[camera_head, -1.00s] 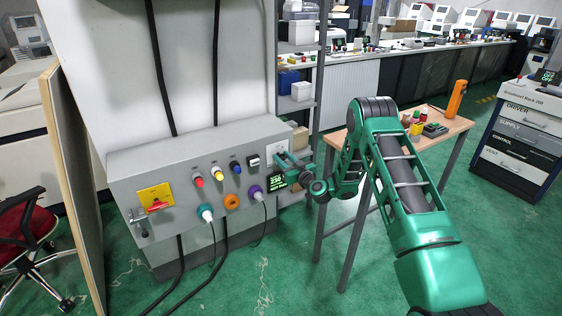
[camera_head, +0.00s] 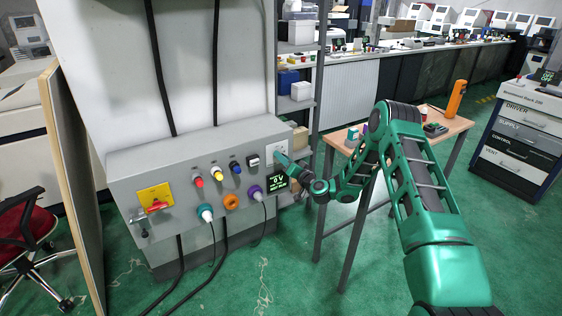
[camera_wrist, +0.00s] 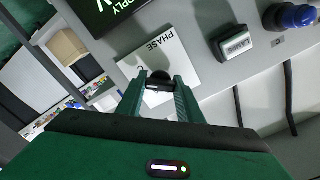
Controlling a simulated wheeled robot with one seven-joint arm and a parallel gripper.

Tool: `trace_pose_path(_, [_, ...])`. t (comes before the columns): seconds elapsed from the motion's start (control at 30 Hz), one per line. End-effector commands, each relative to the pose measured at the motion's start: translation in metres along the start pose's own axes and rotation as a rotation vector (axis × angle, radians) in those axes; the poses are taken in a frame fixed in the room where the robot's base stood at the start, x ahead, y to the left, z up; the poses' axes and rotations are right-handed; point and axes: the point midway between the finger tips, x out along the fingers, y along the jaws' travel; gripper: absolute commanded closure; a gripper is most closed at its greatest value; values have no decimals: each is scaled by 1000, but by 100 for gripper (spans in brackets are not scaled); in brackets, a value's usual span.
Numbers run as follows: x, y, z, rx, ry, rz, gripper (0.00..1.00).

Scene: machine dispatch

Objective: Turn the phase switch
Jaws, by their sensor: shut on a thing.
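The phase switch is a black knob (camera_wrist: 160,76) on a white plate (camera_wrist: 182,48) marked PHASE. In the head view the plate (camera_head: 276,149) is at the right end of the grey panel's front. My gripper (camera_wrist: 159,88) is shut on the knob, one green finger on each side, and they partly hide it. In the head view my gripper (camera_head: 283,161) reaches the plate from the right.
A rocker switch (camera_head: 252,161) and a purple socket (camera_head: 254,190) with a plug sit left of the plate. The grey panel (camera_head: 180,155) also carries coloured buttons and a red handle on yellow (camera_head: 155,199).

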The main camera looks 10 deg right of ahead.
Motion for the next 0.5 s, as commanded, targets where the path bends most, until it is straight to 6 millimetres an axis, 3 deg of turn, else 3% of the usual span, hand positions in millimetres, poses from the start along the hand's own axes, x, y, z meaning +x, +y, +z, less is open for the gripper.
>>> trace_pose_path(0.5, [-2,3,2,125,-4,5,90])
